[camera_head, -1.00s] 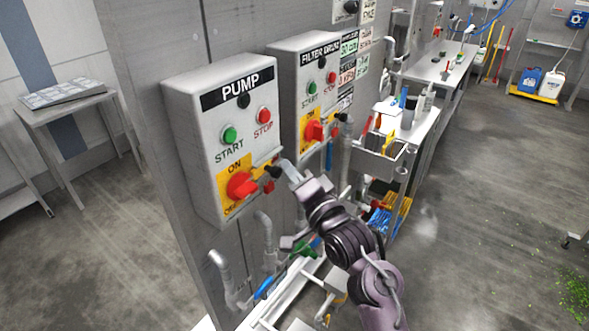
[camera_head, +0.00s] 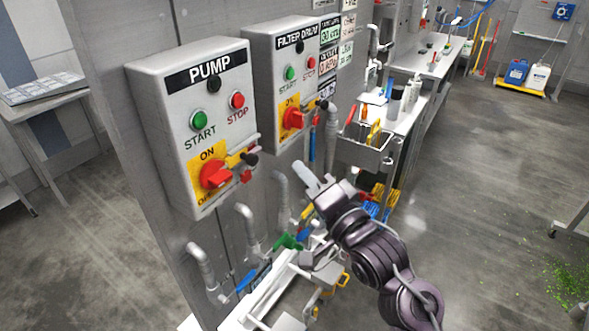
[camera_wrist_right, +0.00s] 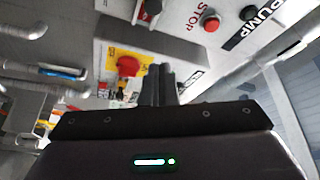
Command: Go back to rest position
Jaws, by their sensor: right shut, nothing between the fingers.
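My right gripper (camera_head: 308,180) is in front of and to the right of the pump control box (camera_head: 190,125), apart from it. It is shut and empty. In the right wrist view its dark fingers (camera_wrist_right: 158,85) are together, with the pump box (camera_wrist_right: 180,30) beyond them. The pump box has a green START button (camera_head: 198,121), a red STOP button (camera_head: 237,100) and a red rotary switch (camera_head: 215,175) on a yellow ON/OFF plate. My left gripper is not in view.
The filter drum box (camera_head: 283,85) is on the same wall, farther back. Pipes and valves with blue and green handles (camera_head: 288,242) lie below. A steel bin of tools (camera_head: 365,150) stands behind my right arm. The floor (camera_head: 470,190) to the right is mostly open.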

